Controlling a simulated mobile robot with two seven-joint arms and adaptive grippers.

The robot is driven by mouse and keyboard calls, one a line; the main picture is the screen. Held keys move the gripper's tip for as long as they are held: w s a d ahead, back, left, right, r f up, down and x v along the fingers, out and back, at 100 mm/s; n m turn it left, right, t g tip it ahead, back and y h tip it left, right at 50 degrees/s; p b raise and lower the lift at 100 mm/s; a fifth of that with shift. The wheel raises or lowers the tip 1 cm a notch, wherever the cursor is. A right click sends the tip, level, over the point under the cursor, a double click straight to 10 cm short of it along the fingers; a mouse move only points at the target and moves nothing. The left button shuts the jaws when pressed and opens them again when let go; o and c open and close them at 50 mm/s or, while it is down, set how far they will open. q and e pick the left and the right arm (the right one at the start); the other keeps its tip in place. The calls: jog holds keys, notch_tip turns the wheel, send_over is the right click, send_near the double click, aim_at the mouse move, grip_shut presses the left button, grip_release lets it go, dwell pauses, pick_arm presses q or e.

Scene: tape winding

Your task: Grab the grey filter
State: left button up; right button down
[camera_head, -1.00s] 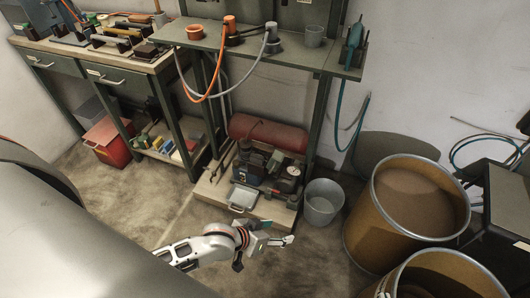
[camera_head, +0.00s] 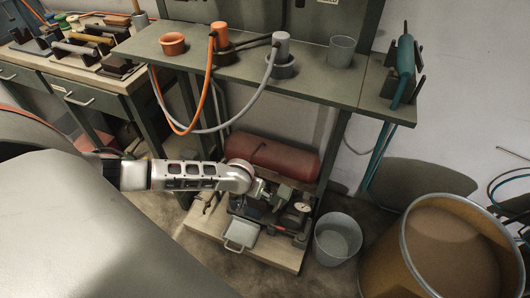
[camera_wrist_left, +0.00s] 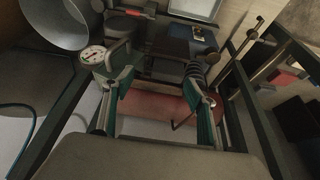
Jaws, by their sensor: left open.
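The grey filter (camera_head: 282,43) stands upright in a dark round holder (camera_head: 282,67) on the green shelf, with a grey hose looping down from it. It is right of an orange filter (camera_head: 220,38) with an orange hose. My left gripper (camera_head: 266,192) is below the shelf, in front of the compressor, well apart from the grey filter. Its fingers show open and empty in the left wrist view (camera_wrist_left: 154,88), with the red tank behind them. The grey filter cannot be made out in the wrist view. My right gripper is not in view.
The shelf (camera_head: 330,83) also holds an orange pot (camera_head: 173,43), a grey cup (camera_head: 341,51) and a teal tool (camera_head: 404,68) at the right. The compressor's red tank (camera_head: 280,157), a metal bucket (camera_head: 337,240) and a brown drum (camera_head: 440,250) stand below.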

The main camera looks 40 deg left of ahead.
pick_arm(q)
jog(key=w+f+b, duration=0.1)
jog(key=f, duration=0.1)
jog(key=a+f+b, duration=0.1)
jog(key=w+a+f+b, duration=0.1)
jog(key=f, duration=0.1)
jog(key=shift+w+a+f, duration=0.25)
jog(key=shift+w+f, duration=0.1)
jog(key=shift+w+a+f+b, duration=0.1)
jog(key=shift+w+f+b, duration=0.65)
jog(key=shift+f+b, duration=0.1)
jog(key=shift+r, duration=0.1)
jog(key=c, duration=0.7)
jog(key=shift+r, duration=0.15)
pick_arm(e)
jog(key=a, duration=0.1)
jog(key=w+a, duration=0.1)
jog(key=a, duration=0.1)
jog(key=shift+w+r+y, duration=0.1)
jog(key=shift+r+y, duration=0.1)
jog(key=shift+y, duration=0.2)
